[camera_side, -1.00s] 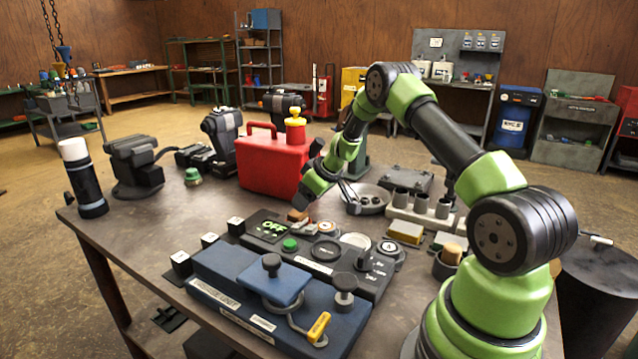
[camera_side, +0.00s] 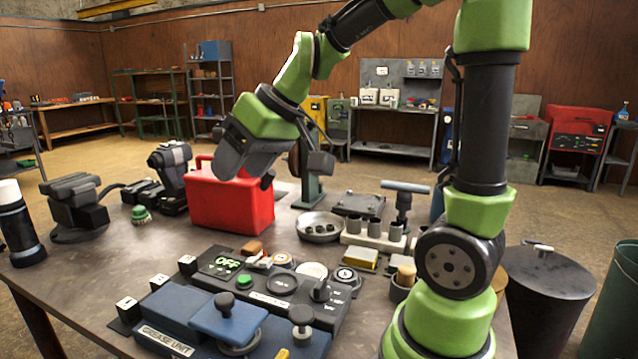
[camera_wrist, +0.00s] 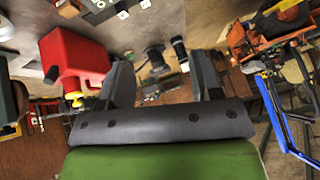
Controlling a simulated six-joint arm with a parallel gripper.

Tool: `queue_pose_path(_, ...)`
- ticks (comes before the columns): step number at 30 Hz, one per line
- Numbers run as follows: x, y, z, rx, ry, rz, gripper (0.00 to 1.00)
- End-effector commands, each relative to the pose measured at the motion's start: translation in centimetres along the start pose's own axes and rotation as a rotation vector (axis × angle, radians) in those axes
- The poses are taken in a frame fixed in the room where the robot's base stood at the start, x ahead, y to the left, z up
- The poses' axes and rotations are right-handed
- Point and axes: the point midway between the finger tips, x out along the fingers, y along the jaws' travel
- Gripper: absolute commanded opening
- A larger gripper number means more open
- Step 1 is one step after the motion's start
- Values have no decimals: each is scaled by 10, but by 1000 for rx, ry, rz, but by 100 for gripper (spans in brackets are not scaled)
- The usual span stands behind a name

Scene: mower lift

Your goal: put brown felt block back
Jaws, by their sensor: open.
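A small brown block (camera_side: 252,247), which looks like the felt block, lies beside the back edge of the dark control box (camera_side: 270,295) with the green OFF display. Small pale and reddish pieces lie right next to it. My gripper (camera_side: 246,180) is raised well above the table, in front of the red can (camera_side: 230,207), and apart from the block. In the wrist view my gripper (camera_wrist: 162,78) has its two dark fingers wide apart with nothing between them. The block cannot be made out in the wrist view.
The red can also shows in the wrist view (camera_wrist: 75,58). A round metal dish (camera_side: 319,228), a holder with several dark cups (camera_side: 375,238) and a yellow-topped block (camera_side: 360,260) stand right of the brown block. A blue grease unit (camera_side: 165,305) is in front.

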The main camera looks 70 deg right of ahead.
Motion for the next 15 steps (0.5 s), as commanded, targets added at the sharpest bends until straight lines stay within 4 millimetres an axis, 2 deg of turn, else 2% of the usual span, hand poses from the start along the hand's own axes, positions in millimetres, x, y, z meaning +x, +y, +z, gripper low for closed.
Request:
queue_pose_path(1,-18,-18,15,10,8,-11,59)
queue_pose_path(3,-37,-35,38,49,7,-18,59)
queue_pose_path(6,-57,-48,70,107,9,-22,59)
queue_pose_path(10,-71,-53,102,169,17,-20,59)
queue_pose_path(15,-77,-53,120,215,24,-17,59)
